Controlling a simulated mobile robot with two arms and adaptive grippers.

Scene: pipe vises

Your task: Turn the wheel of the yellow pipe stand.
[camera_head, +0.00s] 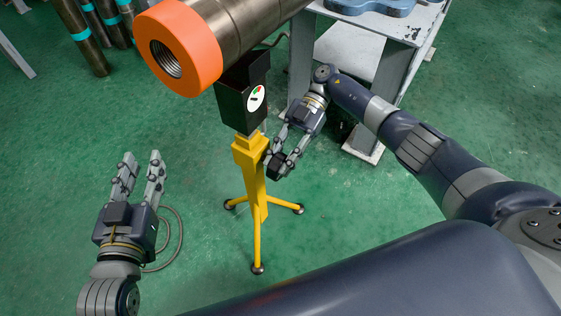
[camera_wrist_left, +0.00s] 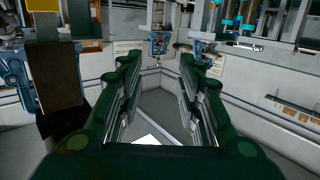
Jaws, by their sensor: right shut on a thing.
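The yellow pipe stand (camera_head: 251,170) stands on three legs in the middle of the head view. Its black head (camera_head: 242,97) sits under a thick metal pipe (camera_head: 238,32) with an orange collar (camera_head: 178,46). My right gripper (camera_head: 279,164) is at the right side of the stand's upper post, its fingers pointing down and left. It is shut on a small dark part beside the post, which looks like the wheel; the fingers hide most of it. My left gripper (camera_head: 141,162) is open and empty, left of the stand and apart from it; its spread fingers also show in the left wrist view (camera_wrist_left: 160,90).
A grey table (camera_head: 405,32) with a blue object (camera_head: 372,6) on top stands behind my right arm. Dark pipes with teal bands (camera_head: 83,37) stand at the upper left. A thin cable (camera_head: 177,225) shows beside my left gripper.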

